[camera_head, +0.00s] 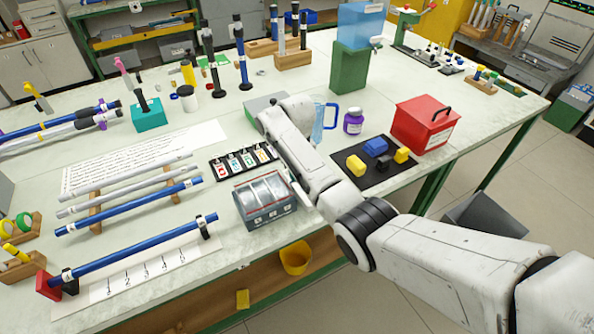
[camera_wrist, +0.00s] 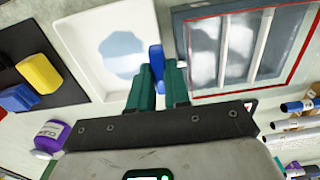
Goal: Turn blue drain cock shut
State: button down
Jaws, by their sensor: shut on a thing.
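The blue drain cock (camera_wrist: 156,58) shows in the wrist view at the edge of a white basin (camera_wrist: 82,38) with a pale blue patch of liquid in it. Its handle points roughly up the picture. My gripper (camera_wrist: 158,84) has its two dark green fingers closed on the handle, one on each side, with the blue end standing out beyond the tips. The fingers hide the lower part of the cock, so I cannot tell whether it is open or shut. In the head view my arm hides the gripper, the cock and the basin.
A grey compartment case (camera_head: 266,199) stands close beside the basin. A black mat with yellow and blue blocks (camera_head: 376,147), a purple jar (camera_head: 353,122), a blue-handled jug (camera_head: 319,126) and a red box (camera_head: 424,125) are nearby. Rods lie at the left.

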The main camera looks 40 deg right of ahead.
jog(key=shift+w, duration=0.1)
jog(key=c, duration=1.1)
grip_release()
notch_tip(320, 180, up, 11)
jog(key=shift+f+b, duration=0.1)
jog(key=shift+b, duration=0.3)
